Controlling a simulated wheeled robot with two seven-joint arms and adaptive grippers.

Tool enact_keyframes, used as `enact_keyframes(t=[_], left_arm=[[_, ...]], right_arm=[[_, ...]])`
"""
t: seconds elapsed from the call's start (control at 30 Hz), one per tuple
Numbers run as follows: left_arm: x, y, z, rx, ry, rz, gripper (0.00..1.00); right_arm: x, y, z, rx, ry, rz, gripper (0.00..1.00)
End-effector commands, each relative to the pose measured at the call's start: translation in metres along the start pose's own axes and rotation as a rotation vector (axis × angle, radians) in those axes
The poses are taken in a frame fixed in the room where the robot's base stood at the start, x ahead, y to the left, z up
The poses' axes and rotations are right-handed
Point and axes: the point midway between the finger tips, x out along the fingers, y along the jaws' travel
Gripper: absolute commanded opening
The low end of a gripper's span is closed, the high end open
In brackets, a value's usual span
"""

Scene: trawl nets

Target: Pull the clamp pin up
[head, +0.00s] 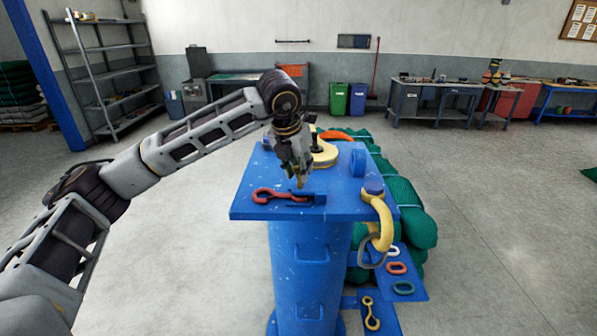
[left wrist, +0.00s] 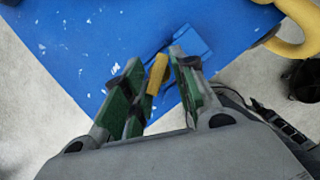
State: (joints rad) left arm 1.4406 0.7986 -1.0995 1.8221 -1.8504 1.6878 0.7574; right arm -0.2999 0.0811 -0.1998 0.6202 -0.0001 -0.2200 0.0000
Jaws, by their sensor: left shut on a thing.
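The yellow clamp pin (left wrist: 157,74) is between the fingers of my left gripper (left wrist: 158,88) in the left wrist view. In the head view my left gripper (head: 297,172) points down over the blue table top, shut on the pin, with a bit of yellow showing below its fingertips. A small blue clamp block (head: 318,199) lies just under the fingers, and a red hook (head: 266,195) lies beside it on the left. The pin's lower end is hard to make out. My right gripper is not in view.
The blue stand (head: 245,207) carries a yellow hook (head: 380,215) at its right edge and a blue upright piece (head: 358,162) behind. Green net rolls (head: 412,215) lie behind and right. Coloured links lie on a lower shelf (head: 412,290). The floor left is clear.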

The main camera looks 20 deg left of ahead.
Motion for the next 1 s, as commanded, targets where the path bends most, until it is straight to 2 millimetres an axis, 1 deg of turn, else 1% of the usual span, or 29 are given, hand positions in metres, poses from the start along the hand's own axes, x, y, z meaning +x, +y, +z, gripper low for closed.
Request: enact_keyframes(t=[0.03, 0.07, 0.1, 0.2, 0.4, 0.5, 0.67, 0.87, 1.0], left_arm=[[-0.005, 0.002, 0.004, -0.007, -0.014, 0.000, 0.00], [-0.005, 0.002, 0.004, -0.007, -0.015, 0.000, 0.00], [-0.005, 0.002, 0.004, -0.008, -0.015, 0.000, 0.32], [-0.005, 0.002, 0.004, -0.007, -0.014, 0.000, 0.43], [-0.004, 0.001, 0.003, -0.005, -0.010, 0.000, 0.43], [-0.003, 0.001, 0.003, -0.004, -0.010, 0.000, 0.43], [-0.007, 0.001, 0.003, -0.004, -0.010, 0.000, 0.43], [-0.023, 0.001, 0.003, -0.004, -0.010, -0.001, 0.43], [-0.042, 0.001, 0.003, -0.004, -0.012, 0.000, 0.43]], right_arm=[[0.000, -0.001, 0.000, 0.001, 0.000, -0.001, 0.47], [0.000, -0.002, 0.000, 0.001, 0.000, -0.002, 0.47], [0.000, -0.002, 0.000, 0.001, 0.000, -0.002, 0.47], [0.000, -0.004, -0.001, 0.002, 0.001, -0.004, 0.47], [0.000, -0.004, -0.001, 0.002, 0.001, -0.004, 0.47], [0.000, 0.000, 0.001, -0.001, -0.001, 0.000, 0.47], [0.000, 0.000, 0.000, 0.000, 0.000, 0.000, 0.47], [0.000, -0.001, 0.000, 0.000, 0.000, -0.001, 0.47], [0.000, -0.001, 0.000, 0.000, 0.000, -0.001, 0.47]])
